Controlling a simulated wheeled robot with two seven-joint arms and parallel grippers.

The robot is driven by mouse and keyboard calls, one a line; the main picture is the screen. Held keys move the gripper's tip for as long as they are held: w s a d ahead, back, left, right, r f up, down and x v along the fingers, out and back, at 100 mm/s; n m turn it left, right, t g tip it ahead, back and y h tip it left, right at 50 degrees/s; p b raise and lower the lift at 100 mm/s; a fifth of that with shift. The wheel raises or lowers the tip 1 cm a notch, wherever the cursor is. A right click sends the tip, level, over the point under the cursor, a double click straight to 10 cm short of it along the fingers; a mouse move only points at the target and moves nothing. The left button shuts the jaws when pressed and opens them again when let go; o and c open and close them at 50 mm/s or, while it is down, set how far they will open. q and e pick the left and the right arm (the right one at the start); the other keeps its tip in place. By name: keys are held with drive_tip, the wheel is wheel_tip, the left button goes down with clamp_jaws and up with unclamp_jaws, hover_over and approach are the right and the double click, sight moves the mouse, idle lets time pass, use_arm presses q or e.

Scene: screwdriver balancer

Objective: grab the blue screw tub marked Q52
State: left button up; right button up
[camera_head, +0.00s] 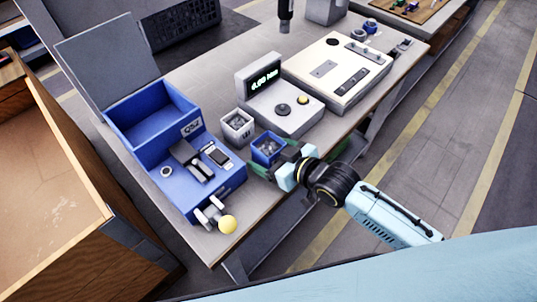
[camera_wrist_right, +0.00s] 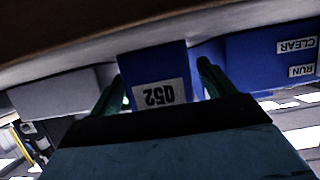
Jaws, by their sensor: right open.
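The small blue screw tub (camera_head: 268,147) stands on the workbench near its front edge, with grey screws inside. In the right wrist view the tub (camera_wrist_right: 157,62) appears upside down, its white Q52 label facing the camera. My right gripper (camera_head: 274,166) reaches in from the right at the tub's near side. In the wrist view its green fingers (camera_wrist_right: 161,78) are apart, one on each side of the tub. I cannot tell whether they touch it. My left gripper is not in view.
A pale tub (camera_head: 237,128) of screws stands just left of the blue one. A blue station (camera_head: 222,181) with a bin also marked Q52 (camera_head: 191,128) is further left. A display unit (camera_head: 297,119) reading 0.00 stands close behind. A yellow ball knob (camera_head: 227,224) sticks out at front left.

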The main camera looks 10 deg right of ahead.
drive_tip(key=shift+w+a+f, duration=0.2)
drive_tip(key=shift+w+a, duration=0.05)
drive_tip(key=shift+w, duration=0.1)
